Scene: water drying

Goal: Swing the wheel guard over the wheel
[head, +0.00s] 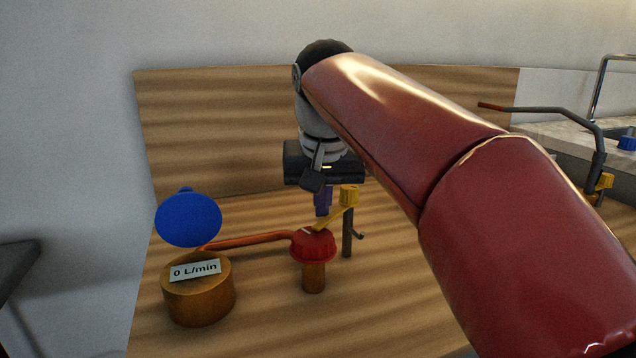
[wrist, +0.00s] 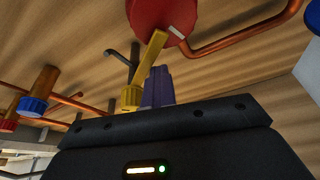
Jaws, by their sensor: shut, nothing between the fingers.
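The red wheel (head: 313,245) sits on a short brown post, with a small pale mark near its rim; it also shows in the wrist view (wrist: 158,14). The yellow wheel guard (head: 348,198) is a bar on a dark upright post. It slants down toward the wheel, and its free end appears to overlap the wheel's near rim in the wrist view (wrist: 150,60). My gripper (head: 322,208) points down with its purple fingers shut and empty. The fingers (wrist: 158,72) are close beside the guard; I cannot tell whether they touch it.
A copper pipe (head: 255,241) runs left from the wheel to a wooden cylinder (head: 199,300) labelled "0 L/min", with a blue disc (head: 188,219) above it. A wooden backboard (head: 215,125) stands behind. Another pipe (head: 540,110) and a blue knob (head: 627,141) are at right.

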